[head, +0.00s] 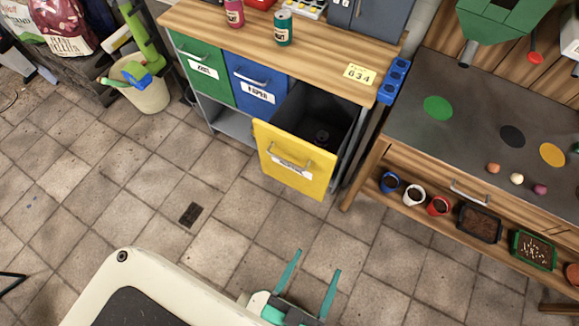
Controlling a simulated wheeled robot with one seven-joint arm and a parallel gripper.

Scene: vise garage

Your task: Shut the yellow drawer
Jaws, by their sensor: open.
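The yellow drawer (292,165) stands pulled out from the right end of the wooden-topped cabinet (290,52). It has a metal handle and a white label on its front, and its dark inside shows with a small round item at the bottom. My gripper (313,274) is at the bottom of the head view, with two teal fingers spread apart and nothing between them. It is in front of the drawer and apart from it, with floor showing between. The green drawer (202,69) and the blue drawer (254,85) beside it are shut.
A workbench (457,120) with a lower shelf of pots and trays stands close on the right. A beige bucket (146,86) with tools is at the left. The tiled floor in front of the drawer is clear. Cans (283,27) stand on the cabinet top.

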